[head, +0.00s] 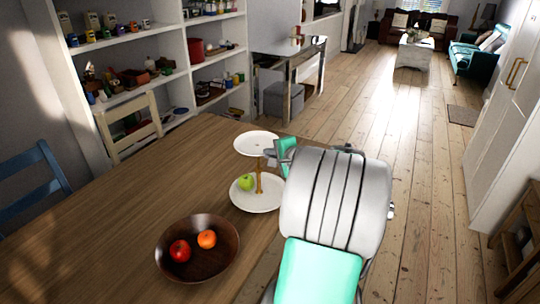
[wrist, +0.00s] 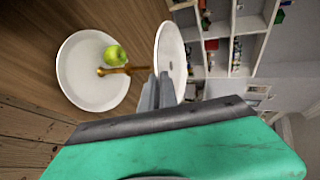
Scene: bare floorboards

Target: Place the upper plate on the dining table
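A two-tier stand with a golden post (head: 259,181) stands on the wooden dining table (head: 130,190). Its white upper plate (head: 256,144) shows edge-on in the wrist view (wrist: 172,52). Its white lower plate (head: 262,203) holds a green apple (head: 246,182); both show at left in the wrist view. My gripper (head: 270,157) is at the right edge of the upper plate. In the wrist view the grey fingers (wrist: 158,90) overlap the near rim and look close together. I cannot tell whether they grip the rim. My arm hides part of the table's right side.
A dark wooden bowl (head: 168,262) with a red apple (head: 180,250) and an orange (head: 207,239) is at the table's front. A pale chair (head: 128,128) and a blue chair (head: 35,172) are at its far side. Shelves (head: 165,79) line the wall. Open floor (head: 415,180) lies right.

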